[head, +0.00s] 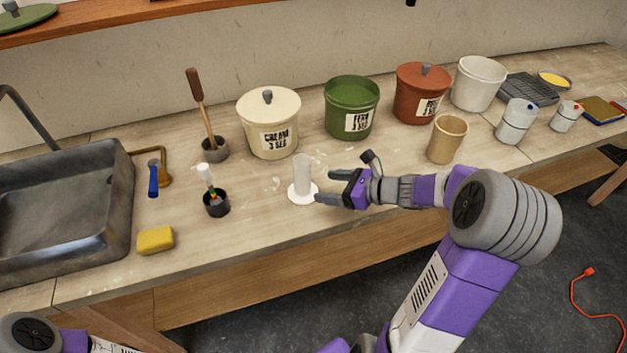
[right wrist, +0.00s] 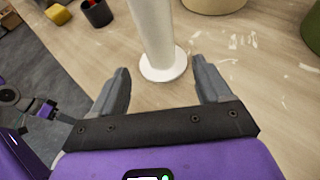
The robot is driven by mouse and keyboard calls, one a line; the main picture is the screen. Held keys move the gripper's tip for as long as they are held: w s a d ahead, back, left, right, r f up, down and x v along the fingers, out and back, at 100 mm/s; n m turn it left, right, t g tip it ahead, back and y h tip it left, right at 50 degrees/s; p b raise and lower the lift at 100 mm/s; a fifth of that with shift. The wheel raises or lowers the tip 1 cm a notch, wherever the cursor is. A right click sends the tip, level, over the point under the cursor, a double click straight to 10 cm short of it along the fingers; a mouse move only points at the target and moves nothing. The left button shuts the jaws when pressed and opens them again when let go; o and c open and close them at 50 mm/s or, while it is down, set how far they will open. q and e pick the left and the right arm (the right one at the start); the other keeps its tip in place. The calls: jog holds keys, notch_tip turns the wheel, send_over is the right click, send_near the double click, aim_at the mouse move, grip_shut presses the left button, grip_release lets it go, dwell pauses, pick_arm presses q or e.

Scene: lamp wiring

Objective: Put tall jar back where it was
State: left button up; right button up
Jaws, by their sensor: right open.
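The tall jar is a white, slim upright cylinder (head: 304,174) on a round white base (head: 302,194), standing on the workbench near its front edge. In the right wrist view the tall jar (right wrist: 153,35) stands straight ahead, its top cut off by the frame. My right gripper (head: 328,187) is open and empty, just right of the jar, fingers pointing at it. In the right wrist view my right gripper (right wrist: 163,75) has its fingertips either side of the line to the jar, which stands slightly beyond them. Part of my left arm shows at lower left, but its gripper does not.
Behind the jar stand a cream lidded crock (head: 268,123), a green crock (head: 350,108) and a red crock (head: 421,94). A tan cup (head: 446,139) is to the right. Left are a small black pot (head: 216,206), a yellow sponge (head: 156,240) and a sink (head: 62,210).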

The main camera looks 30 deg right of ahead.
pick_arm(q)
jog(key=shift+r+p, duration=0.3)
jog(key=shift+r, duration=0.2)
pick_arm(e)
jog(key=shift+v, duration=1.75)
